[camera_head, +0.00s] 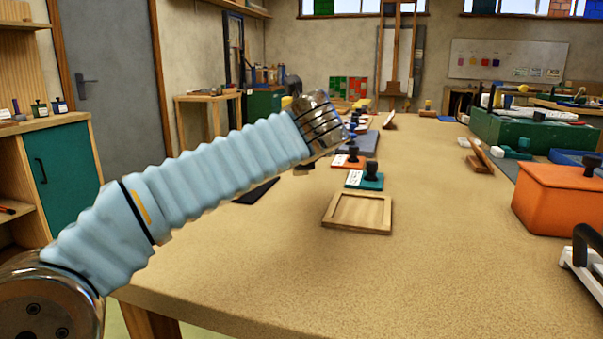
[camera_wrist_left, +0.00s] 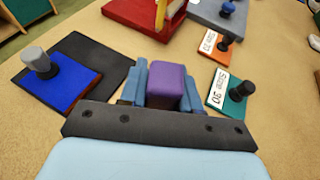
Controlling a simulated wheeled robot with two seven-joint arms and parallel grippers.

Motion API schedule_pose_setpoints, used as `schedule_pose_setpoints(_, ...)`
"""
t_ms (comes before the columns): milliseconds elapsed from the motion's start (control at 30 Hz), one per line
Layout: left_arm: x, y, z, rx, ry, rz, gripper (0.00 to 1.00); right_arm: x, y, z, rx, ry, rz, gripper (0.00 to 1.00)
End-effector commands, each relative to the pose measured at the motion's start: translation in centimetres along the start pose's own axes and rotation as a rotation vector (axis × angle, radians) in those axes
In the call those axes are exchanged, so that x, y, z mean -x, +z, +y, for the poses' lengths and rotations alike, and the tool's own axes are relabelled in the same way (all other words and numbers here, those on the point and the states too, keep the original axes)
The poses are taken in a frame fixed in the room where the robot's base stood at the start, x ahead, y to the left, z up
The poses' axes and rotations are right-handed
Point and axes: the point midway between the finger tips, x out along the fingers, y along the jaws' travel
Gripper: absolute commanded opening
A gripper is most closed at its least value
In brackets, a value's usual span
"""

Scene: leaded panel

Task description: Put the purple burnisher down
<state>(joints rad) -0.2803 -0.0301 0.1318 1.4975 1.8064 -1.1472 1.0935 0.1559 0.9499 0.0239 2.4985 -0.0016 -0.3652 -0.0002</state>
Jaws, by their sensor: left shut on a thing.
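The purple burnisher (camera_wrist_left: 168,80) shows as a purple block between the blue fingers of my left gripper (camera_wrist_left: 166,92) in the left wrist view. The gripper is shut on it. Its lower end is hidden, so I cannot tell whether it touches anything below. In the head view my left arm reaches across from the left, and its wrist hides the gripper and the burnisher. My right gripper is in neither view.
A shallow wooden tray (camera_head: 336,226) lies empty on the table (camera_head: 430,270). A teal block (camera_wrist_left: 233,105) and an orange block (camera_wrist_left: 222,46), both knobbed, stand right of the gripper. A blue knobbed block (camera_wrist_left: 70,88) and dark mat (camera_wrist_left: 95,50) lie left. Bare tabletop is in front.

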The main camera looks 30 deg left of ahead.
Motion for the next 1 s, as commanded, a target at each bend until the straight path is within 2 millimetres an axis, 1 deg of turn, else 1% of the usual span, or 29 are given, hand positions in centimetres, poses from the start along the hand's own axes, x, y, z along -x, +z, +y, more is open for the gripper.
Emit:
schedule_pose_setpoints(67,-0.6,-0.4,-0.1,0.0,0.001,0.0,0.05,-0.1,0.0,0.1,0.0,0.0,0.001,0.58)
schedule_pose_setpoints(200,-2.7,-1.7,-0.6,-0.001,0.003,0.001,0.05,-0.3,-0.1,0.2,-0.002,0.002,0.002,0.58)
schedule_pose_setpoints(300,-3.2,-3.4,-0.6,-0.001,0.001,0.0,0.05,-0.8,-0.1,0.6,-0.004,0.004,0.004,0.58)
schedule_pose_setpoints(367,-3.4,-3.9,-0.6,-0.001,0.0,-0.001,0.05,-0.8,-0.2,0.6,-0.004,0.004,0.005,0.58)
schedule_pose_setpoints(633,-3.5,-4.1,-0.6,0.001,0.0,-0.001,0.05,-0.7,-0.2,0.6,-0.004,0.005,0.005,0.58)
schedule_pose_setpoints(767,-3.6,-4.5,-0.6,0.001,0.0,-0.001,0.05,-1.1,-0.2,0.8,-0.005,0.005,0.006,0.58)
schedule_pose_setpoints(800,-3.6,-4.4,-0.6,0.001,0.0,-0.001,0.35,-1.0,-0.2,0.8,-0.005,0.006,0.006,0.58)
schedule_pose_setpoints(933,-3.5,-4.4,-0.6,0.001,0.0,-0.001,0.55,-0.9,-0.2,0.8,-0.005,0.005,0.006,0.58)
schedule_pose_setpoints(967,-3.5,-4.4,-0.6,0.001,0.0,-0.001,0.57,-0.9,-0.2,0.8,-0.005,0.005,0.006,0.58)
schedule_pose_setpoints(1000,-3.5,-4.4,-0.6,0.001,0.0,-0.001,0.57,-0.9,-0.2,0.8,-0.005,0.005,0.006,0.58)
